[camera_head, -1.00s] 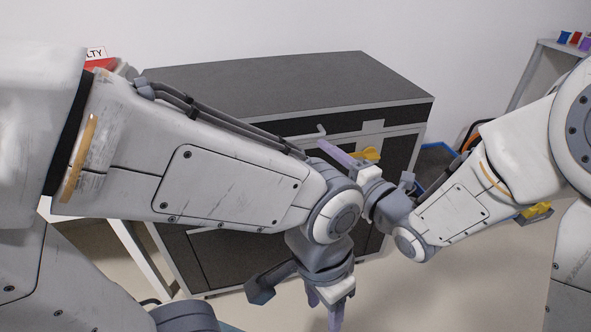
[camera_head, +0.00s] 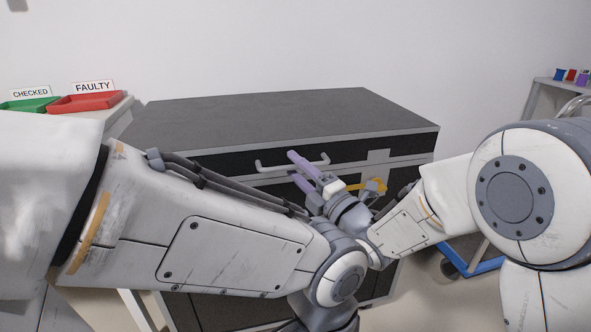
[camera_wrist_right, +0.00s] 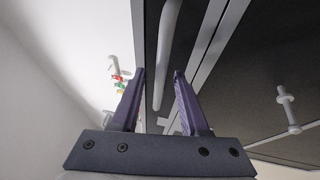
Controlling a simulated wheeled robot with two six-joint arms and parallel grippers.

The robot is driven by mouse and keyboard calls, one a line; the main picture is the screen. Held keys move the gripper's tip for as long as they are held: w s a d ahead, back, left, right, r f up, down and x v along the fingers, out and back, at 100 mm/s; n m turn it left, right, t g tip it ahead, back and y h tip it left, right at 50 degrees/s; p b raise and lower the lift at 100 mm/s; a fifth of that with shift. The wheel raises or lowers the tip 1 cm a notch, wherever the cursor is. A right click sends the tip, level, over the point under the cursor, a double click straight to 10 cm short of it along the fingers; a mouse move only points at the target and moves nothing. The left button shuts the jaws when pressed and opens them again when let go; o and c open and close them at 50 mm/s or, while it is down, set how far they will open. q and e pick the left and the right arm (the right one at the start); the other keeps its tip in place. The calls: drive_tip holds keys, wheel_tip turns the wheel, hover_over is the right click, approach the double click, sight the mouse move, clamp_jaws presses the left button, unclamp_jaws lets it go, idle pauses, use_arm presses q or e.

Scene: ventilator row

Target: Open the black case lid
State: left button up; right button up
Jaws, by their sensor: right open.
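The black case (camera_head: 290,115) is a large dark box with light metal edging. Its flat top lid is down. A pale bar handle (camera_head: 272,168) runs across the upper front face, below the lid's edge. My right gripper (camera_head: 295,169) is open, its purple fingers at the handle, one above and one below. In the right wrist view the handle (camera_wrist_right: 168,50) appears in the gap between the fingers (camera_wrist_right: 160,72); I cannot tell whether they touch it. My left arm crosses the front of the case; its gripper is out of view below.
A red tray (camera_head: 88,102) under a FAULTY sign and a green tray (camera_head: 30,104) under a CHECKED sign stand at the left. A yellow item (camera_head: 375,186) shows beside my right wrist. A blue-edged frame (camera_head: 478,268) is on the floor at the right.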

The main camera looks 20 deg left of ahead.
drive_tip(key=shift+w+a+r, duration=0.1)
drive_tip(key=shift+w+a, duration=0.05)
drive_tip(key=shift+a, duration=0.15)
clamp_jaws()
idle(1.3)
